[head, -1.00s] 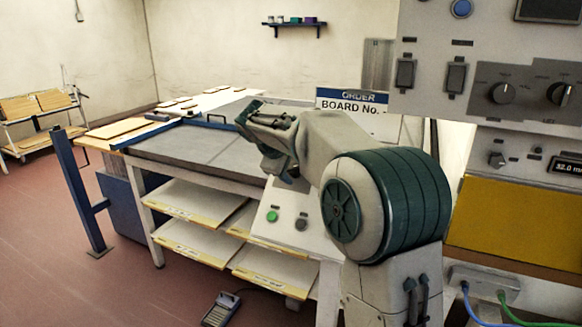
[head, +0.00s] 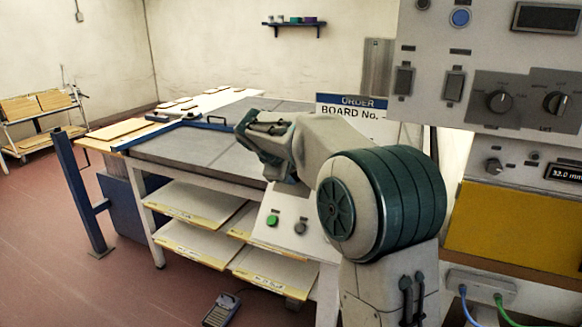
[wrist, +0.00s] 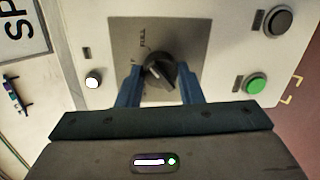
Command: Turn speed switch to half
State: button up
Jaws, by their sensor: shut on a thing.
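The speed switch is a black rotary knob (wrist: 160,72) on a grey plate (wrist: 125,35) in the wrist view. Its pale pointer line slants toward the upper left. The word FULL shows above and left of the knob; other markings are too small or covered. My gripper (wrist: 160,82) has its two blue fingers on either side of the knob, shut on it. In the head view my wrist is over the sloping white console (head: 325,245), and the fingertips and knob are hidden behind my arm.
A green button (wrist: 256,84) and a black button (wrist: 277,20) sit right of the knob in the wrist view. A small white lamp or button (wrist: 93,80) sits left. In the head view, a tall grey panel with switches (head: 450,50) stands close on the right.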

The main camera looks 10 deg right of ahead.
jog(key=n+p, duration=0.3)
jog(key=n, duration=0.1)
jog(key=shift+r+p, duration=0.2)
jog(key=shift+p, duration=0.2)
jog(key=shift+f+n+t+h+p, duration=0.15)
jog(key=shift+n+p, duration=0.8)
jog(key=shift+n, duration=0.45)
jog(key=shift+f+n+t+h+p, duration=0.15)
jog(key=shift+n+p, duration=0.75)
jog(key=shift+n, duration=0.5)
jog(key=o, duration=1)
jog(key=shift+a, duration=0.1)
jog(key=b+v, duration=0.1)
jog(key=v, duration=1.3)
